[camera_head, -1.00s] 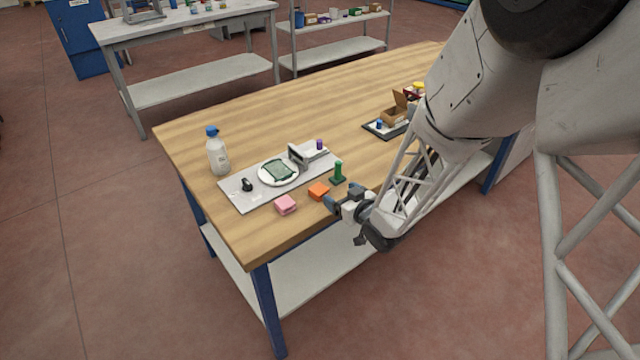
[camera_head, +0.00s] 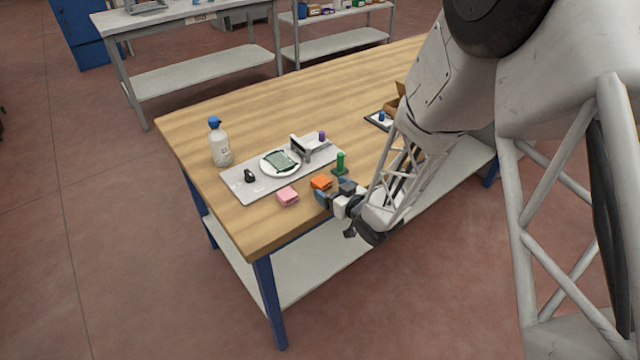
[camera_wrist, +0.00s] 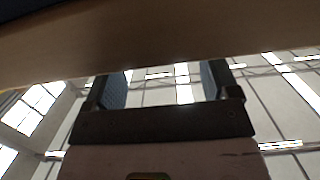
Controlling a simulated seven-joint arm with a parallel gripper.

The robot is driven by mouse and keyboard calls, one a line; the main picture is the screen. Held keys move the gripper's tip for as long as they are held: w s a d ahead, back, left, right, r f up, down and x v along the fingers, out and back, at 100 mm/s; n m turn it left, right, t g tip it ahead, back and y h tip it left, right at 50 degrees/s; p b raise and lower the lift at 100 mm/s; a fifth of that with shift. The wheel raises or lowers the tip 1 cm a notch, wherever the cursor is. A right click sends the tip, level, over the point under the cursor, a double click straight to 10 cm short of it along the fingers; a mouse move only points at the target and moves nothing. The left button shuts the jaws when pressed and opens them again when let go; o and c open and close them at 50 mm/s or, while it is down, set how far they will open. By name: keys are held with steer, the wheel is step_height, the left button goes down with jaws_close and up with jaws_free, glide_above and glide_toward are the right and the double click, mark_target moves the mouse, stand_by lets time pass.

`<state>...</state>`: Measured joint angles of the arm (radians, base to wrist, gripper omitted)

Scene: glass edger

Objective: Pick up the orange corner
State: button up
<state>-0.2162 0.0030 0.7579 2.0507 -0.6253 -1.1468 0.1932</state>
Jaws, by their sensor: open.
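The orange corner (camera_head: 321,182) is a small orange block on the wooden table near its front edge, between a pink block and a green upright piece. My gripper (camera_head: 335,194) is just in front of and to the right of it, close to the table edge; whether it touches the orange corner cannot be told. In the wrist view my gripper (camera_wrist: 165,85) shows two separated fingers with nothing visible between them. The wrist camera looks up past the wooden underside or edge (camera_wrist: 150,40) toward the ceiling, and the orange corner does not show there.
The pink block (camera_head: 287,196) is left of the orange corner, and the green piece (camera_head: 341,164) stands behind it to the right. A grey mat (camera_head: 245,192) bears a white plate (camera_head: 266,172). The front left corner is clear.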

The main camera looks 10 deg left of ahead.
mark_target(321, 181)
steer(key=shift+w+a, duration=0.1)
steer(key=shift+a, duration=0.05)
steer(key=shift+x, duration=2.6)
steer(key=shift+r, duration=0.1)
steer(key=c, duration=1)
steer(key=shift+r, duration=0.1)
steer(key=shift+r, duration=0.2)
steer(key=f+v, duration=0.1)
steer(key=v, duration=0.5)
steer(key=f+v, duration=0.1)
steer(key=v, duration=0.5)
steer(key=f+v, duration=0.1)
steer(key=v, duration=0.4)
steer(key=shift+s+d+r, duration=0.15)
steer(key=shift+s+d, duration=0.3)
steer(key=shift+d, duration=0.05)
